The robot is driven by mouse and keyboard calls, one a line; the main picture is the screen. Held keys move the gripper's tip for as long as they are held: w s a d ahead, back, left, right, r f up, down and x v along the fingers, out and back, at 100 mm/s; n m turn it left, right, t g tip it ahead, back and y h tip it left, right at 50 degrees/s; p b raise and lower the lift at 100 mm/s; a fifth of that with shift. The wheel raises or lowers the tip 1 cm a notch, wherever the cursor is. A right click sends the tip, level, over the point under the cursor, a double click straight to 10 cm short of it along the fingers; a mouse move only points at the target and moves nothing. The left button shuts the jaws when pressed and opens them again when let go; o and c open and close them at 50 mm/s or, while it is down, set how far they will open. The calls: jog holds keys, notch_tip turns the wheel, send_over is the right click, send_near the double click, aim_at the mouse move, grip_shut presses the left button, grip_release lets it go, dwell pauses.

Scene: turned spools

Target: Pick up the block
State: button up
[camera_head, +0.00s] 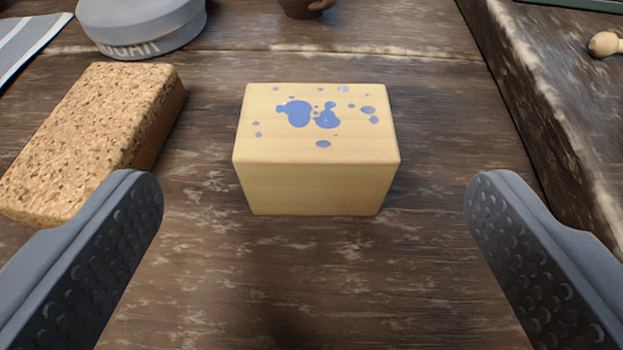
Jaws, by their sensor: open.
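The block (315,185) is pale yellow wood with blue paint splashes on its top. It sits flat on the dark wooden table in the middle of the view. My gripper (315,200) is open, with one grey dimpled finger at the lower left and one at the lower right. The block lies between and a little beyond the fingertips, with clear gaps on both sides. Nothing is held. The block's back and underside are hidden.
A cork block (90,135) lies left of the block, close to my left finger. Behind it stands a grey round tin (142,25). A striped cloth (28,42) is at the far left. A brown cup (303,7) is at the back. A raised wooden ledge (545,110) runs along the right, bearing a small turned wooden piece (604,44).

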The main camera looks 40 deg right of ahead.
aim_at(318, 119)
jog(key=shift+b+x, duration=0.35)
jog(key=shift+x, duration=3.1)
jog(key=shift+d, duration=0.1)
jog(key=shift+r, duration=0.1)
jog(key=c, duration=1.1)
